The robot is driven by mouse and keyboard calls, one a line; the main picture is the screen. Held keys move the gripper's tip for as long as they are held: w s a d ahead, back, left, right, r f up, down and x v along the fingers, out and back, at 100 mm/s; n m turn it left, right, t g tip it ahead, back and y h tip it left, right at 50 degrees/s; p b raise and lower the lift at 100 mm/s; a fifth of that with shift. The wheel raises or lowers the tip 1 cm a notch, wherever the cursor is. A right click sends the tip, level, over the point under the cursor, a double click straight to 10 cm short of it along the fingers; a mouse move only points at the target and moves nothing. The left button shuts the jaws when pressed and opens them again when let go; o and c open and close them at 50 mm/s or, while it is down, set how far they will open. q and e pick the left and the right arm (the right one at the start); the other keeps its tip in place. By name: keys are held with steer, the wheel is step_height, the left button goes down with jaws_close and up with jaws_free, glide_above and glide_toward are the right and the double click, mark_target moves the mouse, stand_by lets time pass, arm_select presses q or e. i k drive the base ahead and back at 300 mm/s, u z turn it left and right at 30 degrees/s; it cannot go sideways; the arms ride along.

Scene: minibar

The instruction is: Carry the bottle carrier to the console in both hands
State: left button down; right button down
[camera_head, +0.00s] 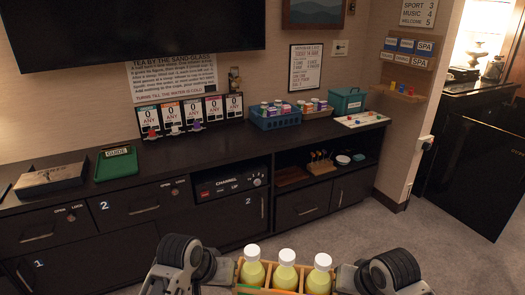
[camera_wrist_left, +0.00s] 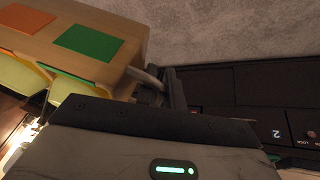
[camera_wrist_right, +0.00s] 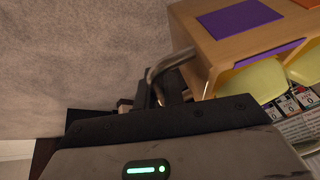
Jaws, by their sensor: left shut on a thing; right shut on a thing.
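The bottle carrier (camera_head: 268,291) is a tan wooden box holding yellow-green bottles with white caps (camera_head: 286,272), at the bottom middle of the head view. My left gripper (camera_head: 232,272) is shut on its left end and my right gripper (camera_head: 340,275) on its right end. In the left wrist view the carrier (camera_wrist_left: 120,38) shows an orange and a green patch. In the right wrist view the carrier (camera_wrist_right: 205,40) shows a purple patch, with a metal handle beside my jaws. The carrier's lower part is cut off in the head view. The long dark console (camera_head: 225,160) stands ahead along the wall.
On the console are a dark box (camera_head: 50,178), a green tray (camera_head: 116,163), number cards (camera_head: 190,113), a blue crate (camera_head: 275,117), a teal box (camera_head: 347,101) and a white board (camera_head: 360,119). Grey carpet (camera_head: 320,232) lies in front.

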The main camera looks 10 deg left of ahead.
mark_target(178, 152)
steer(key=u, duration=0.3)
steer(key=i, duration=1.35)
steer(key=u, duration=0.55)
steer(key=i, duration=1.65)
steer(key=u, duration=5.5)
